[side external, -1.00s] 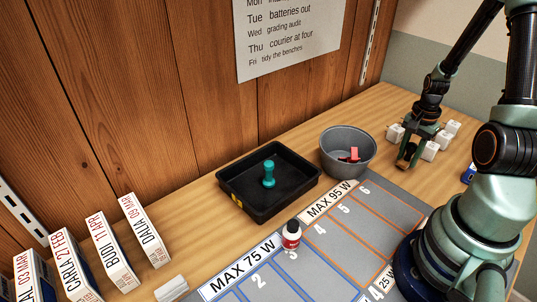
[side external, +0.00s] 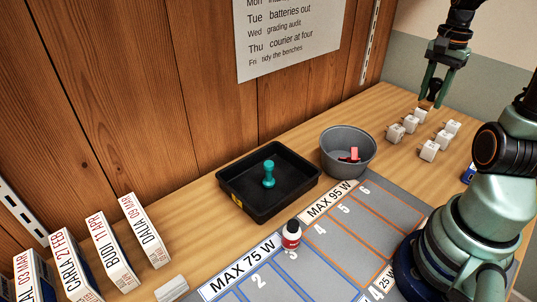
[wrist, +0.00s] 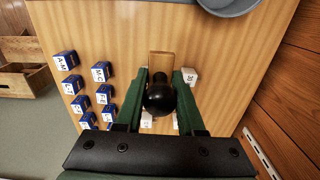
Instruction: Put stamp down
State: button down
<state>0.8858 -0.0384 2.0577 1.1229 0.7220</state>
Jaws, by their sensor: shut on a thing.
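My gripper (side external: 432,100) is at the back right in the side view, above the group of small white blocks. It is shut on a stamp, whose brown lower end (side external: 427,104) shows just below the fingers. In the wrist view the stamp has a round black knob (wrist: 159,98) and a wooden block (wrist: 161,64), between the green fingers (wrist: 160,92). The stamp's end is close over a white block (side external: 421,116); I cannot tell whether they touch. The stamp's underside is hidden.
Several white blocks (side external: 428,150) stand on the bench. Blue lettered blocks (wrist: 66,60) stand left in the wrist view. A grey bowl (side external: 347,150) holds a red item. A black tray (side external: 235,198) holds a teal knobbed object (side external: 268,174). A small bottle (side external: 291,235) stands on the mat.

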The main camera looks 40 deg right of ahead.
jog(key=w+d, duration=0.2)
jog(key=w, duration=1)
jog(key=w+d, duration=0.2)
jog(key=w, duration=1)
notch_tip(320, 180, down, 19)
jog(key=shift+f, duration=0.15)
jog(key=shift+f, duration=0.15)
jog(key=c, duration=0.5)
grip_release()
